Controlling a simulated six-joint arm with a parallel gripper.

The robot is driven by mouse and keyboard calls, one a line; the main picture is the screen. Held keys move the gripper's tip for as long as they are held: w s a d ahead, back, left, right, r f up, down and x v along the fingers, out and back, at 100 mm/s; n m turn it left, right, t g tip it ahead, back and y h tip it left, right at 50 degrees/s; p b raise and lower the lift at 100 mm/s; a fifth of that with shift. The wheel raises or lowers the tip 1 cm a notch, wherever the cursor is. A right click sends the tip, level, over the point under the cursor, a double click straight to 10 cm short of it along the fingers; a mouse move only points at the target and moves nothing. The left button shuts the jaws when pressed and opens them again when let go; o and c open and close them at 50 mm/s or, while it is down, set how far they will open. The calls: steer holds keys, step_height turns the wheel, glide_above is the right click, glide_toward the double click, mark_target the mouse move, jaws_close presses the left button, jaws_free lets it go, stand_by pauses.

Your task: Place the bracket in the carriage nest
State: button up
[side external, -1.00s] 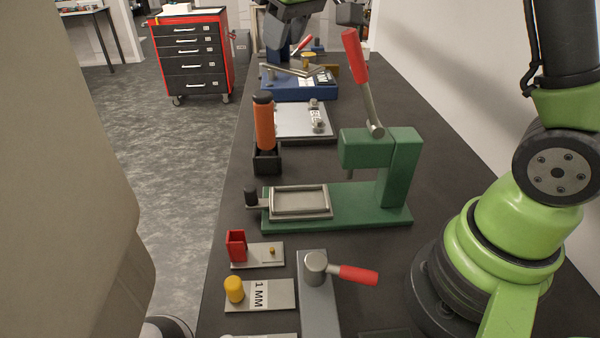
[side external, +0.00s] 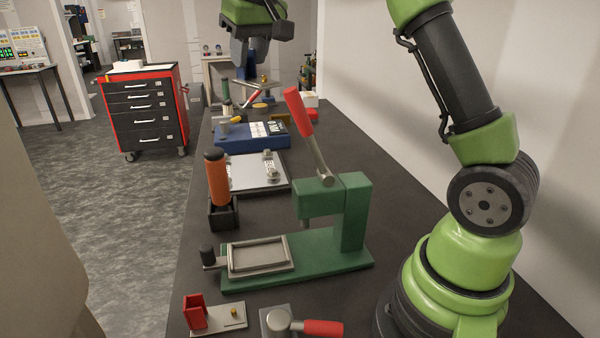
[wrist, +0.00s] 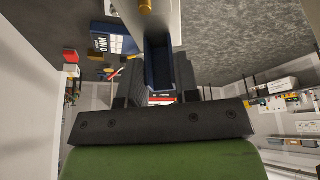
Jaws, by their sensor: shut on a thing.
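My gripper (side external: 242,72) is at the far end of the bench, raised above the blue fixture (side external: 250,135). In the wrist view its dark fingers (wrist: 163,82) are shut on a part with a dark blue channel (wrist: 158,58), which I take to be the bracket. Its exact shape is partly hidden by the fingers, and it is hard to make out in the side view. The carriage nest (side external: 287,252) is a shallow grey rectangular frame on the green press base (side external: 325,262). It looks empty. My gripper is well behind and above it.
The green press (side external: 357,215) has a raised red lever (side external: 299,111). An orange-handled tool (side external: 218,180) stands in a black holder left of it. A grey plate (side external: 270,177) lies behind. A red pocket (side external: 195,312) and a red-handled clamp (side external: 322,327) are in front.

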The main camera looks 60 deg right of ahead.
steer(key=s+d+f+m+g+h, duration=0.1)
steer(key=s+d+m, duration=0.15)
steer(key=d, duration=0.55)
steer(key=s+d+m+h, duration=0.1)
steer(key=d+m, duration=0.2)
steer(key=d, duration=0.6)
steer(key=f, duration=3)
steer(key=shift+w+a+f, duration=0.1)
steer(key=shift+w+f, duration=0.05)
steer(key=shift+w, duration=0.15)
steer(key=shift+f, duration=0.1)
steer(key=o, duration=1)
steer(key=v, duration=1.1)
steer(key=shift+r, duration=0.25)
steer(key=shift+o, duration=0.9)
steer(key=shift+s+r, duration=0.2)
steer(key=shift+r, duration=0.15)
